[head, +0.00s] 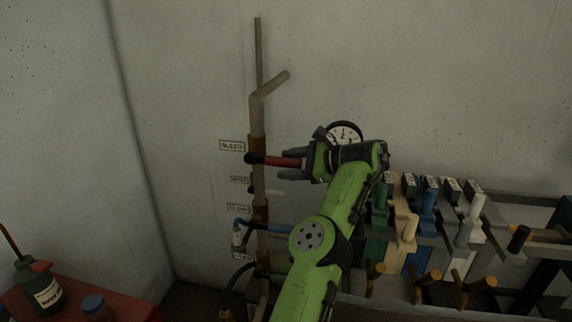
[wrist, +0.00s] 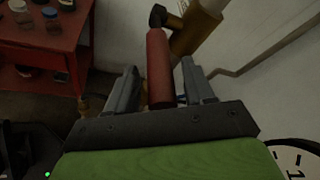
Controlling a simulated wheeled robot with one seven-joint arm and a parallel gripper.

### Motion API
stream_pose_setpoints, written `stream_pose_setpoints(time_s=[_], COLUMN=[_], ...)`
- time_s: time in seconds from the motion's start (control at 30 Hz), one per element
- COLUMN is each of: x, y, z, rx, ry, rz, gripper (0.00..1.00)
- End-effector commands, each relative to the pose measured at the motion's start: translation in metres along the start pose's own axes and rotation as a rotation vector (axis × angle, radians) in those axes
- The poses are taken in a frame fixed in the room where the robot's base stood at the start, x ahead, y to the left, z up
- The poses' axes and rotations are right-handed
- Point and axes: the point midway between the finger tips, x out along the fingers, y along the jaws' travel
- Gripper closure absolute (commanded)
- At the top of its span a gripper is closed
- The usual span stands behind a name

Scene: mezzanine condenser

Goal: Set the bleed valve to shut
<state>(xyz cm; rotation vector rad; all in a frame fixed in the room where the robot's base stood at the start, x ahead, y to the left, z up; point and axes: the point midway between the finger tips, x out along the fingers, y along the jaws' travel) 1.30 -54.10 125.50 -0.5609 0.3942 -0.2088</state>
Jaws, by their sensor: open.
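The bleed valve's red handle (head: 278,162) sticks out to the right, roughly level, from a dark hub on the vertical brown pipe (head: 257,130). The BLEED label (head: 231,146) is on the wall to its left. In the wrist view the red handle (wrist: 159,60) runs from the dark hub back between the two grey fingers. My gripper (head: 283,165) is open around the handle, one finger on each side. In the wrist view my gripper (wrist: 159,75) shows a gap beside the right finger; contact on the left is unclear. The handle's near end is close to the palm.
Lower on the pipe are more labels (head: 239,209) and a blue lever (head: 283,230). A round gauge (head: 345,131) is behind my wrist. A bank of coloured levers (head: 428,205) stands at right. A red cart (wrist: 52,45) with bottles is at left.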

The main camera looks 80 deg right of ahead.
Motion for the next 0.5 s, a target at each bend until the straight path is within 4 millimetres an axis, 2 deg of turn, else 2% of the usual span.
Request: stream_pose_setpoints(time_s=[0.3, 0.4, 0.5], x=[-0.093, -0.119, -0.134], y=[-0.004, -0.005, -0.004], z=[0.005, 0.006, 0.005], rx=[0.003, 0.003, 0.004], ry=[0.002, 0.001, -0.001], rz=[-0.003, -0.002, -0.001], gripper=[0.47, 0.47, 0.47])
